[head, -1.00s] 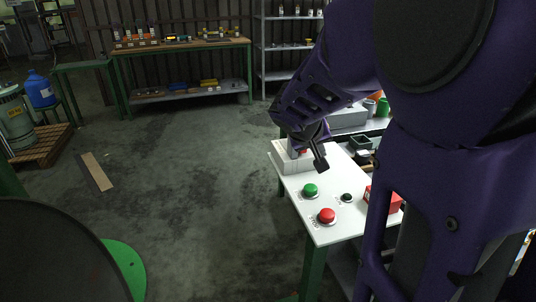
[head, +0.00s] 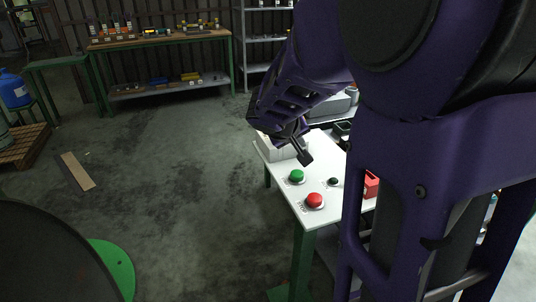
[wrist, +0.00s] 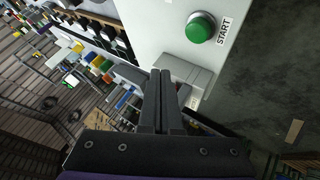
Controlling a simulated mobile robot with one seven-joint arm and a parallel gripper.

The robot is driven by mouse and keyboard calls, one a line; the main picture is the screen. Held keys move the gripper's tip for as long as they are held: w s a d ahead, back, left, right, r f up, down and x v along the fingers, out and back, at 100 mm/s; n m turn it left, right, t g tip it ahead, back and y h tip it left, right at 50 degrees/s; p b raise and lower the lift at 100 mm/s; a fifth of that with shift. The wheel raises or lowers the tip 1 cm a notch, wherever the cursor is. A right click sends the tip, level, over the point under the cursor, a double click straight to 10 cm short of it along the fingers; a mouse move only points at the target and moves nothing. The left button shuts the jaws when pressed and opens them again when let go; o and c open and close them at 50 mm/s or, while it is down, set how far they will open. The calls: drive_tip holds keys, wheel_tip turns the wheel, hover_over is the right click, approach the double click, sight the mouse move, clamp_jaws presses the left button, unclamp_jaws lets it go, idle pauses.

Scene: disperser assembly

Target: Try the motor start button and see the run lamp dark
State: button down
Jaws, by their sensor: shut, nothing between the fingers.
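The green start button (head: 297,176) stands on a round base on the white-topped table. In the wrist view the green button (wrist: 200,27) shows with the word START beside it, beyond the fingertips. A red button (head: 314,200) sits nearer the table's front edge. A small dark dome (head: 333,181), probably the run lamp, is to the right of the buttons and shows no glow. My gripper (head: 306,158) is above the table, just behind the green button in the picture, apart from it. Its fingers (wrist: 160,75) are together and empty.
A grey-white box (head: 275,146) stands at the table's far end, close to my gripper. A red box (head: 371,184) is at the right, partly hidden by my arm. Open floor (head: 180,200) lies left of the table; a workbench (head: 160,40) stands behind.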

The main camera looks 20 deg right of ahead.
drive_tip(key=b, duration=0.2)
hover_over(299, 172)
drive_tip(key=s+a, duration=0.1)
wheel_tip(299, 172, down, 5)
drive_tip(key=shift+a+r, duration=0.1)
drive_tip(key=shift+r, duration=0.1)
drive_tip(key=shift+f+b, duration=0.85)
drive_tip(key=shift+b, duration=0.45)
idle(0.5)
drive_tip(key=shift+f, duration=0.4)
drive_tip(key=shift+s+f, duration=0.1)
drive_tip(key=shift+f, duration=0.85)
idle(0.8)
drive_tip(key=shift+r+p, duration=0.9)
drive_tip(key=shift+r, duration=0.45)
drive_tip(key=shift+r+p, duration=1.6)
drive_tip(key=shift+r, duration=0.9)
